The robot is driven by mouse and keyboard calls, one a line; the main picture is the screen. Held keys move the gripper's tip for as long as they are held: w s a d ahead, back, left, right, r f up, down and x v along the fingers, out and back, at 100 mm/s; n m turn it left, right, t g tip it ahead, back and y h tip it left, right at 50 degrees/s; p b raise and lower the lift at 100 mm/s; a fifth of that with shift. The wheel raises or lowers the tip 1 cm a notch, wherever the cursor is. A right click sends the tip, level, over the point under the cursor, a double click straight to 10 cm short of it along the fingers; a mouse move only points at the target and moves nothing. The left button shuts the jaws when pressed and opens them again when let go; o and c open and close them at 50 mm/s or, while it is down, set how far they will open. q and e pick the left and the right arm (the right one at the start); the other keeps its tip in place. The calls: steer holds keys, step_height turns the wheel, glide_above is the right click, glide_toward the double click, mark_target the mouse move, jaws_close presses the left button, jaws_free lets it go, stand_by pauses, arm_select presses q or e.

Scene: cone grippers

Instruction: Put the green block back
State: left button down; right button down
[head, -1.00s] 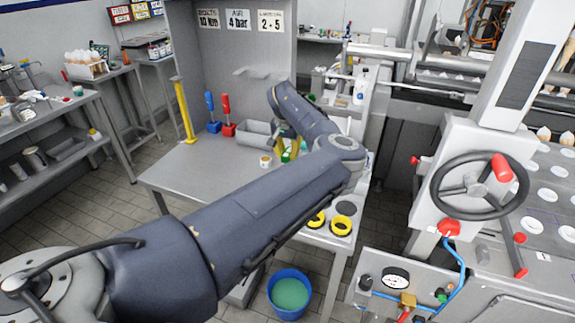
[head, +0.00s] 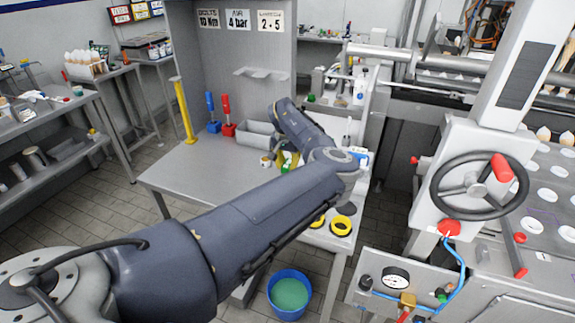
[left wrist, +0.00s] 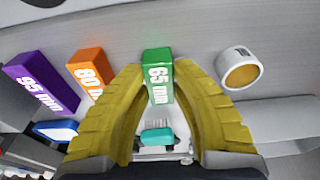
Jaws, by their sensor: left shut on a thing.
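The green block (left wrist: 159,85), marked 65 mm, sits between the yellow fingers of my left gripper (left wrist: 159,70) in the left wrist view. The gripper is shut on it. In the head view my left gripper (head: 285,161) is low over the grey bench, and only a small part of the green block (head: 285,168) shows. I cannot tell whether the green block touches the bench. My right gripper is in neither view.
A white cylinder with a yellowish top (left wrist: 239,68) stands close right of the gripper in the left wrist view. A grey bin (head: 257,134) stands behind on the bench (head: 200,172). Yellow rings (head: 342,226) lie at the front right. The bench's left part is clear.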

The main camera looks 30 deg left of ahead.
mark_target(286, 166)
arm_select(q)
steer(key=shift+f, duration=0.15)
steer(key=c, duration=1.2)
jaws_free()
steer(key=shift+c, duration=0.2)
step_height(286, 166, up, 12)
steer(key=s, duration=0.1)
steer(key=shift+s+d, duration=0.2)
steer(key=shift+s, duration=0.2)
